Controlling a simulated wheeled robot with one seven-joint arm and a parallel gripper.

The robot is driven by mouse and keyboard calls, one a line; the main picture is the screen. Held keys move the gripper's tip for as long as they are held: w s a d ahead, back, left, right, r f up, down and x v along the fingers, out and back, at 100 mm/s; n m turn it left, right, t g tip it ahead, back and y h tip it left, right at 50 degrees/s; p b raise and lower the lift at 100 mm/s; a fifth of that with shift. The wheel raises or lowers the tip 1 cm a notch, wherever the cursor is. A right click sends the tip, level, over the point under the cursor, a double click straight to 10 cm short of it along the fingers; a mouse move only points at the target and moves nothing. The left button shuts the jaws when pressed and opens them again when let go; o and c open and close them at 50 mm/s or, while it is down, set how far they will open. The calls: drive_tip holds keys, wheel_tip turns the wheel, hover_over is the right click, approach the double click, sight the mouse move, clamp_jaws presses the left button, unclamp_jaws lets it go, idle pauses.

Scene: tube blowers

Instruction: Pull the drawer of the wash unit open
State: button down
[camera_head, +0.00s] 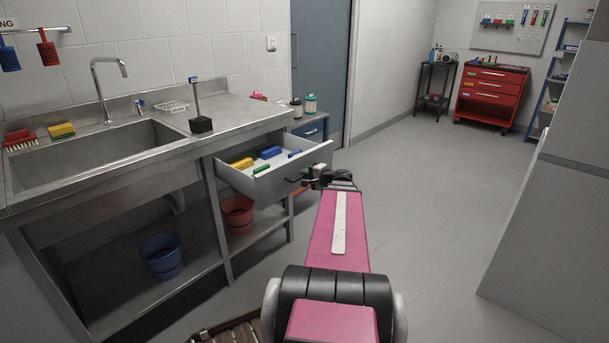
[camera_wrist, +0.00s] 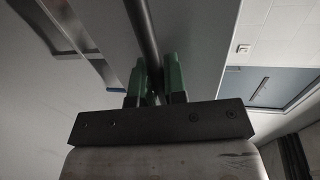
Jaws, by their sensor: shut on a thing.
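The wash unit (camera_head: 215,106) is a steel sink bench on the left in the head view. Its drawer (camera_head: 262,185) stands pulled out from under the worktop at the right end, with yellow, blue and green items inside. My gripper (camera_head: 318,178) is at the drawer's front. In the wrist view my gripper (camera_wrist: 157,82) has its green fingers shut on the dark bar handle (camera_wrist: 141,25), one finger on each side. The drawer front (camera_wrist: 198,35) fills much of the wrist view. In the head view my gripper partly hides the handle.
A blue bucket (camera_head: 162,256) and a red bucket (camera_head: 238,214) stand on the lower shelf. A small blue cabinet (camera_head: 312,128) is behind the drawer. A red tool trolley (camera_head: 490,95) stands far back. The floor (camera_head: 420,190) right of my arm is clear up to a grey cabinet (camera_head: 550,220).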

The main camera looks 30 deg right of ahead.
drive_tip(key=c, duration=1.2)
unclamp_jaws()
drive_tip(key=v, duration=1)
drive_tip(key=shift+s+d, duration=0.1)
drive_tip(key=shift+s, duration=0.25)
